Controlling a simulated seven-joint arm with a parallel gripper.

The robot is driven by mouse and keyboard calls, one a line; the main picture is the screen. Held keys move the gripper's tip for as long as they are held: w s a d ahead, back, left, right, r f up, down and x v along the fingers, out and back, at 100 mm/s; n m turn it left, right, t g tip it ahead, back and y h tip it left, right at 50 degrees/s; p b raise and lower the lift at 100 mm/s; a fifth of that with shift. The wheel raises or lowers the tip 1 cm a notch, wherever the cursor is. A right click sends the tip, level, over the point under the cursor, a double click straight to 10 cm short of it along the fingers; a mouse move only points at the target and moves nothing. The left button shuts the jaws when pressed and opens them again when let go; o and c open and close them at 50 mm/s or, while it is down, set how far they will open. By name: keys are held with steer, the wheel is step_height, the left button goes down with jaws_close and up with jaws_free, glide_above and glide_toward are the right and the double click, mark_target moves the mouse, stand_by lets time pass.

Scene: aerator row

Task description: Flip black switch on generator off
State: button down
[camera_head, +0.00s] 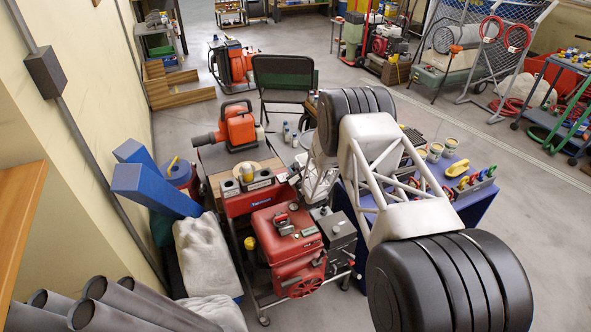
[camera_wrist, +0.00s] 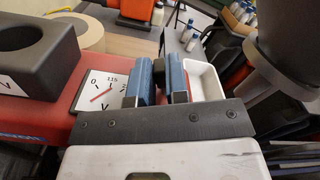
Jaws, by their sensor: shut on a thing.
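The generator's red housing (camera_head: 248,205) stands left of my arm in the head view, with round black fittings along its top. In the wrist view its red top (camera_wrist: 92,68) carries a white 115 V gauge (camera_wrist: 98,94) with a red needle, just left of my gripper. My gripper (camera_wrist: 159,73) has its blue-faced fingers close together at the generator's right end. A small dark piece shows between them, apparently the black switch (camera_wrist: 160,70), mostly hidden by the fingers. I cannot tell which way it is set.
A white open tray (camera_wrist: 204,80) lies right of the fingers. A red engine (camera_head: 288,240) stands in front of the housing, and an orange machine (camera_head: 238,127) behind. A blue table (camera_head: 452,208) with jars stands right.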

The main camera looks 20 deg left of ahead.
steer(key=shift+s+a+n, duration=0.1)
steer(key=shift+s+n, duration=0.05)
steer(key=shift+n, duration=0.25)
steer(key=c, duration=1.1)
jaws_free()
steer(key=shift+f, duration=0.1)
